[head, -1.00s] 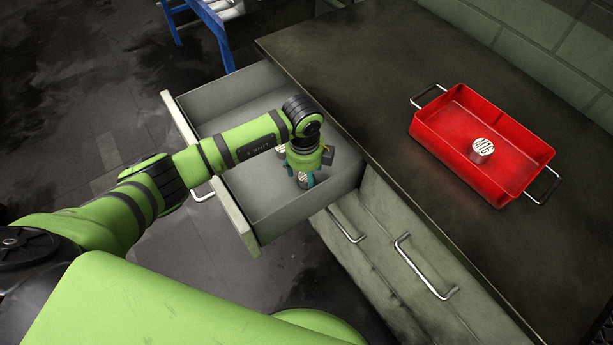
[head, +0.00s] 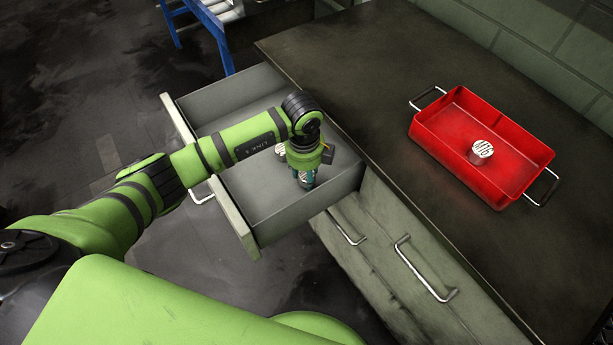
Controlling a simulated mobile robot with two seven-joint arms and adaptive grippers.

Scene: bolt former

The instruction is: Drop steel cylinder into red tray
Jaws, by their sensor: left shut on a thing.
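My left gripper (head: 305,178) points down inside the open drawer (head: 262,207). It is shut on a steel cylinder (head: 306,181), which is mostly hidden between the teal fingers. Another steel cylinder (head: 280,149) shows partly behind my wrist in the drawer. The red tray (head: 437,131) stands on the dark countertop at the right, with a handle at each end. One steel cylinder (head: 481,151) with a marked top stands upright in the tray. My right gripper is not in view.
The countertop (head: 345,75) is clear around the tray. The drawer's front panel and side walls surround my gripper. Closed drawers with metal handles (head: 425,268) are below the counter edge. A blue frame (head: 212,30) stands at the top left.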

